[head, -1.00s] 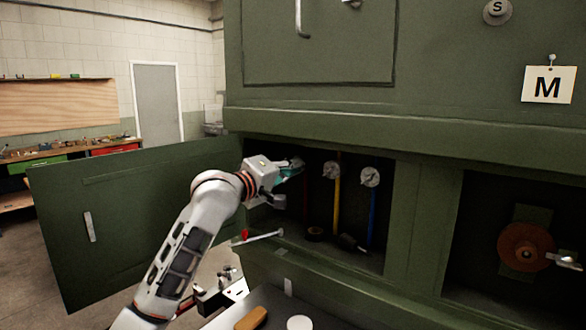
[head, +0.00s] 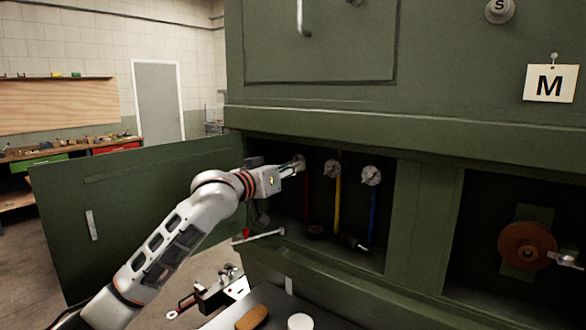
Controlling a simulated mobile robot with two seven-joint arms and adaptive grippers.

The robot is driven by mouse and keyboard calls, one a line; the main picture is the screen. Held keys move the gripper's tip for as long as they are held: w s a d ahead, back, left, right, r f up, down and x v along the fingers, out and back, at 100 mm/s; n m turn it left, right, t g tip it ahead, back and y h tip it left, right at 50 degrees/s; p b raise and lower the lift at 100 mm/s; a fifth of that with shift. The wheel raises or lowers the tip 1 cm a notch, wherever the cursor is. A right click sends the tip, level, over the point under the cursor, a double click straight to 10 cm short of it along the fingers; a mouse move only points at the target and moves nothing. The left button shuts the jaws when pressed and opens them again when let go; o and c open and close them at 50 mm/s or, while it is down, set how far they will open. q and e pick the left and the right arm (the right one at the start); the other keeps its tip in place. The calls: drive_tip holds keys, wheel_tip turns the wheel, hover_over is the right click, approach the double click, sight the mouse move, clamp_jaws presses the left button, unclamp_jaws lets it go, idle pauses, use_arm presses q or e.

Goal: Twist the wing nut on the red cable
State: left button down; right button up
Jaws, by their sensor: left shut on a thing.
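My left gripper (head: 288,168) reaches into the open bay of the green fuselage and is shut on the metal wing nut (head: 299,163) at the top of the red cable (head: 306,200). My gripper hides part of this nut. The red cable hangs down dark inside the bay. To its right, a yellow cable (head: 337,205) and a blue cable (head: 373,208) hang from their own wing nuts, one at the yellow cable (head: 332,168) and one at the blue cable (head: 371,175).
An open green door (head: 130,205) stands left of the bay. A red-tipped rod (head: 262,237) juts out at the bay's lower left edge. Dark round parts (head: 318,232) lie on the bay floor. A brown disc (head: 526,246) sits in the right bay. A sign marked M (head: 549,84) hangs above.

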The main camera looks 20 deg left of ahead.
use_arm(q)
drive_tip(key=shift+m, duration=1)
drive_tip(key=c, duration=2.2)
unclamp_jaws()
drive_tip(key=shift+o, duration=0.2)
drive_tip(key=v, duration=1.2)
